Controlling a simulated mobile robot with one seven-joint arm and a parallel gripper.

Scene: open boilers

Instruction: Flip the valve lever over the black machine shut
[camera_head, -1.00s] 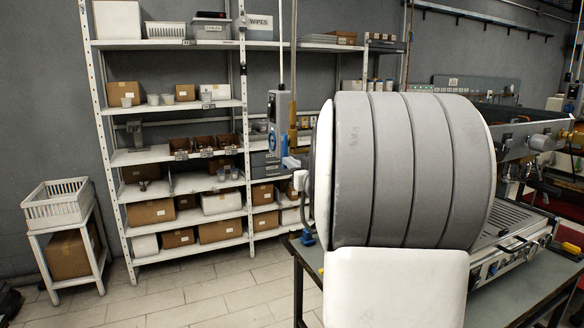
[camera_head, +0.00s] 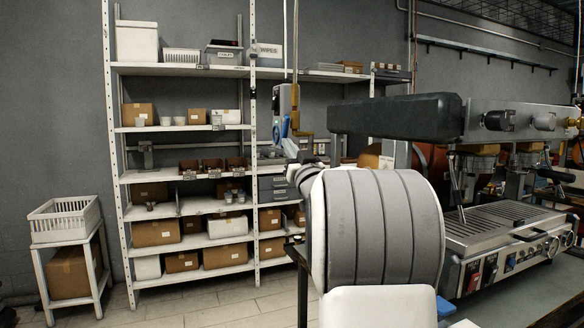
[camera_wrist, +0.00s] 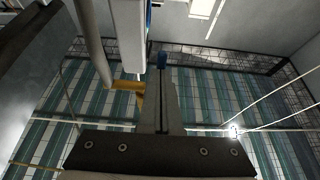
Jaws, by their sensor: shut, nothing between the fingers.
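A blue valve lever (camera_head: 284,128) shows beside a brass pipe (camera_head: 295,112) and a grey box, left of the coffee machine (camera_head: 508,230) with its long black bar (camera_head: 395,117). My gripper is largely hidden by my own arm in the head view, close by the lever. In the wrist view my gripper (camera_wrist: 162,78) is shut and empty, pointing up. A small blue piece (camera_wrist: 162,61) shows at its fingertips; I cannot tell whether it touches them. A brass-yellow fitting (camera_wrist: 128,94) is just left of the fingers. The lever's exact angle is unclear.
A white shelf unit (camera_head: 122,180) with boxes and trays stands behind on the left. A white basket (camera_head: 63,220) sits on a small stand. In the wrist view a grey pipe (camera_wrist: 92,40) and a pale upright body (camera_wrist: 128,35) are close to the fingers.

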